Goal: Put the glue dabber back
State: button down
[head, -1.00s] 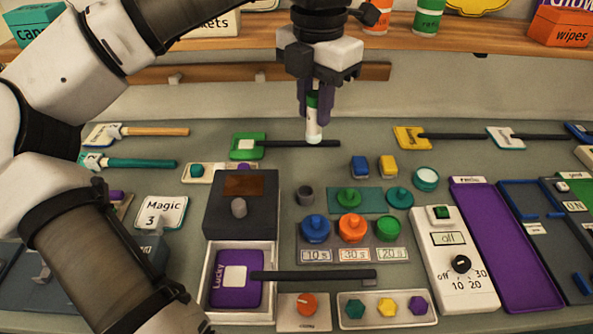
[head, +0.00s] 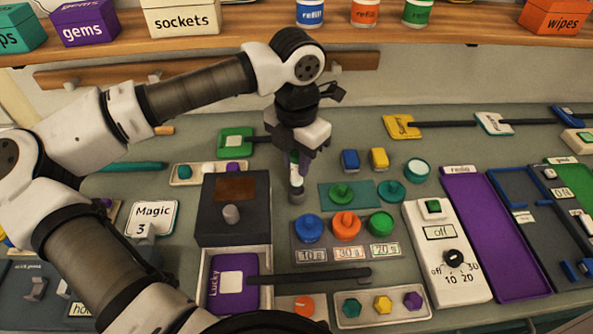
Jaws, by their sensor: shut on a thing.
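My gripper (head: 294,160) points down near the middle of the bench, shut on the glue dabber (head: 296,172). Only a short green and white part of the dabber shows between and below the fingers. A small grey cup (head: 297,196) stands directly below it. The dabber's lower end meets the cup's top in the picture; I cannot tell whether the tip is inside or just above the rim.
A dark box with a grey knob (head: 232,214) stands left of the cup. A teal pad with a green knob (head: 342,191) lies right of it, and the blue knob (head: 310,227) in front. A green paddle (head: 236,141) lies behind, left of my gripper.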

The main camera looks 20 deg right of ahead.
aim_at(297, 177)
jog(key=shift+f+p, duration=0.45)
jog(key=shift+f, duration=2.1)
jog(key=shift+f, duration=0.2)
jog(key=c, duration=1.2)
grip_release()
jog(key=shift+c, duration=0.2)
jog(key=shift+r, duration=0.1)
notch_tip(297, 177, up, 12)
jog(key=shift+r+b, duration=0.15)
jog(key=shift+b, duration=0.9)
